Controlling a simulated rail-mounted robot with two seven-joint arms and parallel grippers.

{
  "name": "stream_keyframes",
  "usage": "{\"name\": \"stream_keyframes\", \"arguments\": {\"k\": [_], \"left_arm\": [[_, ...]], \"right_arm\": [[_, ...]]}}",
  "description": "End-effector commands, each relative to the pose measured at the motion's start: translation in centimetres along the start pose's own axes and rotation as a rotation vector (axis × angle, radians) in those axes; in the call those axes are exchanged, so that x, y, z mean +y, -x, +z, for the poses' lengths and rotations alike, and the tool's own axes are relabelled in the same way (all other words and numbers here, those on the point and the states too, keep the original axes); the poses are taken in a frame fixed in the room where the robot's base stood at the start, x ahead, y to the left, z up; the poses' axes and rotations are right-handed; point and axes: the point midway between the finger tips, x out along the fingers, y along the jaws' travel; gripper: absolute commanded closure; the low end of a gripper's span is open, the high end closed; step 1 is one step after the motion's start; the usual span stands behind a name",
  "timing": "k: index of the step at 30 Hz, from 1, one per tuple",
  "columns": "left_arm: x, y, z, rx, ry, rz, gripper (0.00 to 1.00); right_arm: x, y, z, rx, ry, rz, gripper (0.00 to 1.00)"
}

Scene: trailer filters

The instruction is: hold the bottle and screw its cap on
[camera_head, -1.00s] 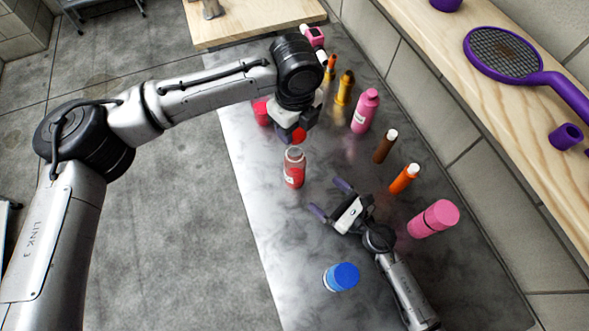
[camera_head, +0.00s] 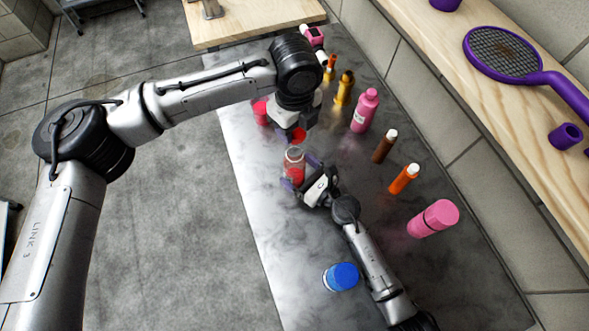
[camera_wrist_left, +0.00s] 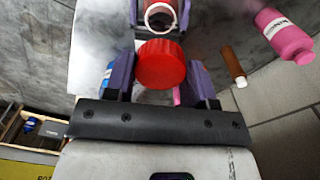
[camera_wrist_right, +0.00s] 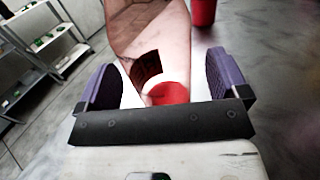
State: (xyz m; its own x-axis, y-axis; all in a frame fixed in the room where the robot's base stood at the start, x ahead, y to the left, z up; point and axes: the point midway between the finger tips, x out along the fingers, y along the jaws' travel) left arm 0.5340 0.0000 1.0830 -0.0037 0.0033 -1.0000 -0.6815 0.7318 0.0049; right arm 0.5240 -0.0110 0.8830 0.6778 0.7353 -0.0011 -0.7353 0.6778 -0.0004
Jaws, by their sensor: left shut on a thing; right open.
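The bottle (camera_head: 293,162) is clear with red contents and a label, and it stands upright and uncapped on the counter. Its open white-rimmed mouth shows in the left wrist view (camera_wrist_left: 160,16). My left gripper (camera_head: 296,131) is shut on the red cap (camera_wrist_left: 160,64) and holds it above and a little beyond the bottle in the head view. My right gripper (camera_head: 302,171) is open, with its fingers on either side of the bottle. In the right wrist view the bottle (camera_wrist_right: 150,35) fills the space between the purple fingers; contact is unclear.
A blue-capped container (camera_head: 341,277) is near the front. A red container (camera_head: 260,112) stands at the left edge.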

Motion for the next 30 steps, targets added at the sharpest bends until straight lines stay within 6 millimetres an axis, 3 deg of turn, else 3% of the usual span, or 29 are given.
{"name": "stream_keyframes", "arguments": {"k": [6,18,30], "left_arm": [[0.0,0.0,0.0,0.000,0.000,0.000,0.72],[0.0,0.0,0.0,0.000,0.000,0.000,0.72],[0.0,0.0,0.0,0.000,0.000,0.000,0.72]], "right_arm": [[0.0,-1.4,0.0,0.000,0.000,0.000,0.07],[0.0,-1.6,0.0,0.000,0.001,0.001,0.08],[0.0,-1.5,0.0,0.000,0.000,0.000,0.46]]}}
